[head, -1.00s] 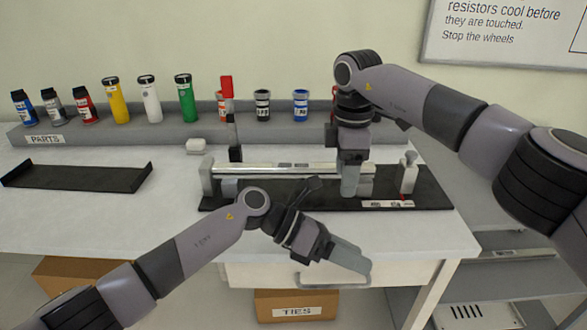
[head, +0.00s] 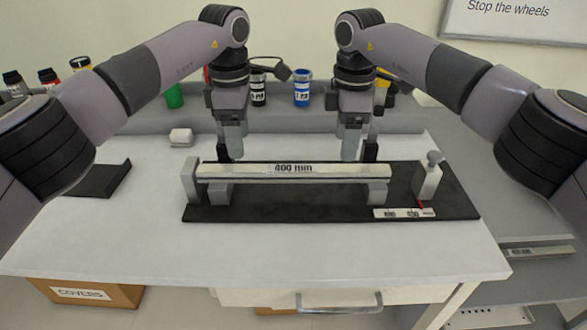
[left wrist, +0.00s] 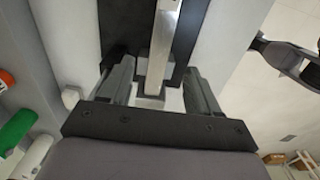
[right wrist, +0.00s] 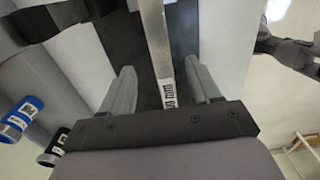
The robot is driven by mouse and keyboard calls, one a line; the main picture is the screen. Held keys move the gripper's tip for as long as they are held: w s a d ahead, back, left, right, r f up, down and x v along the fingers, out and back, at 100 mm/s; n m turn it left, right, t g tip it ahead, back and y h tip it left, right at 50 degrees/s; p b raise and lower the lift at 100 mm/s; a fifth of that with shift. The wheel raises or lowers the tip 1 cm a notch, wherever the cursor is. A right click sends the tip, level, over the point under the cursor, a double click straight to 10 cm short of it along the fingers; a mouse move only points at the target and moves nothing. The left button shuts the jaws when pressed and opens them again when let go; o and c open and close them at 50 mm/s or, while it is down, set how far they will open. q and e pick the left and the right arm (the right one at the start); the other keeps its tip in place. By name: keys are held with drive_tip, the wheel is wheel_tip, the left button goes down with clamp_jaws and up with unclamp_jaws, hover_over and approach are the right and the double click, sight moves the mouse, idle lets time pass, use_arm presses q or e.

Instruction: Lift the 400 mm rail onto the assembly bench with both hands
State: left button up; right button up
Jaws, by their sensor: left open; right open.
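The silver 400 mm rail (head: 240,171) lies level on grey supports on a black base plate (head: 310,205) on the assembly bench (head: 110,240). My left gripper (head: 234,152) is open above the rail's left part, pointing down. In the left wrist view the rail (left wrist: 164,30) runs between the spread fingers of the left gripper (left wrist: 158,68). My right gripper (head: 351,154) is open above the rail's right part. In the right wrist view the labelled rail (right wrist: 158,40) passes between the fingers of the right gripper (right wrist: 160,72). Neither gripper holds anything.
A grey end block (head: 189,180) stands at the rail's left end, and a clamp-like post (head: 428,178) at the right. A black tray (head: 100,180) and a small white block (head: 181,137) lie to the left. Bottles stand behind. The bench front is clear.

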sight(243, 168)
use_arm(q)
drive_tip(key=shift+s+f, duration=0.1)
drive_tip(key=shift+f, duration=0.15)
use_arm(e)
drive_tip(key=shift+s+f, duration=0.1)
drive_tip(key=shift+f, duration=0.15)
use_arm(q)
drive_tip(key=shift+f, duration=3.35)
use_arm(e)
drive_tip(key=shift+f, duration=3.35)
use_arm(q)
clamp_jaws()
use_arm(e)
clamp_jaws()
